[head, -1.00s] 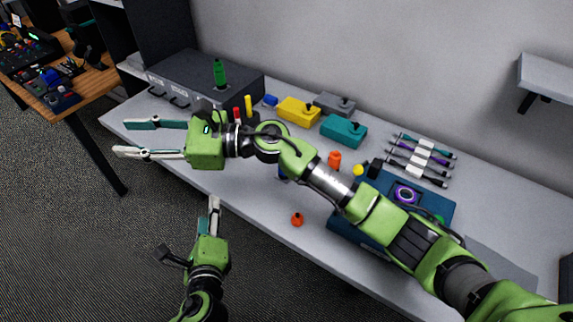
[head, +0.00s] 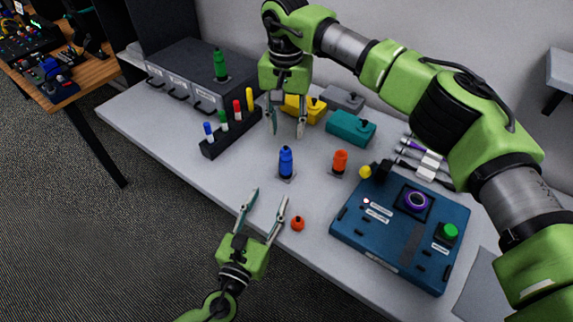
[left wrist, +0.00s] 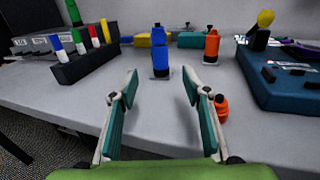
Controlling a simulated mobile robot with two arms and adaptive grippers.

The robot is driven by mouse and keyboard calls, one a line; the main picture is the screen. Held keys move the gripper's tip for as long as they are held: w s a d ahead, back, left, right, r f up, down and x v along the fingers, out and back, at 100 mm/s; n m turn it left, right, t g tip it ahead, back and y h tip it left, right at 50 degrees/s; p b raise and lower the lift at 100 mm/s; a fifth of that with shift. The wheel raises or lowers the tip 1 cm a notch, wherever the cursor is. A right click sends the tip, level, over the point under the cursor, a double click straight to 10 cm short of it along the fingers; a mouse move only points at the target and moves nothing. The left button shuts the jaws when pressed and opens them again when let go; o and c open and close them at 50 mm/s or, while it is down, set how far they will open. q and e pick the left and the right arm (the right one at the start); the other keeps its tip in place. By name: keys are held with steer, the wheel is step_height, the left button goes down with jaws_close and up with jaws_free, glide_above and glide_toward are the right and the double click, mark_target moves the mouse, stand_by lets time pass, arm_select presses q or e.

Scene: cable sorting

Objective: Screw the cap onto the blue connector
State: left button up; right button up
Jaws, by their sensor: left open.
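The blue connector (head: 286,163) stands upright on a small grey base in mid-table. It also shows in the left wrist view (left wrist: 160,52), straight beyond the fingers. A small orange piece (head: 298,223), which looks like a cap, lies near the table's front edge; in the left wrist view the same orange piece (left wrist: 222,107) is just right of the right finger. My left gripper (head: 269,195) is open and empty, with its fingertips short of the blue connector. My right gripper (head: 286,134) points down with fingers apart and empty, behind the blue connector.
An orange connector (head: 340,162) stands right of the blue one. A black rack (head: 210,149) with several coloured pieces is at left. A blue panel box (head: 354,238) fills the right. Yellow and teal boxes (head: 352,128) stand behind. The front left table is clear.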

mark_target(283, 166)
arm_select(q)
steer(key=x, duration=1.3)
steer(key=shift+w+d, duration=0.1)
steer(key=shift+w, duration=0.3)
steer(key=shift+c, duration=0.4)
jaws_close()
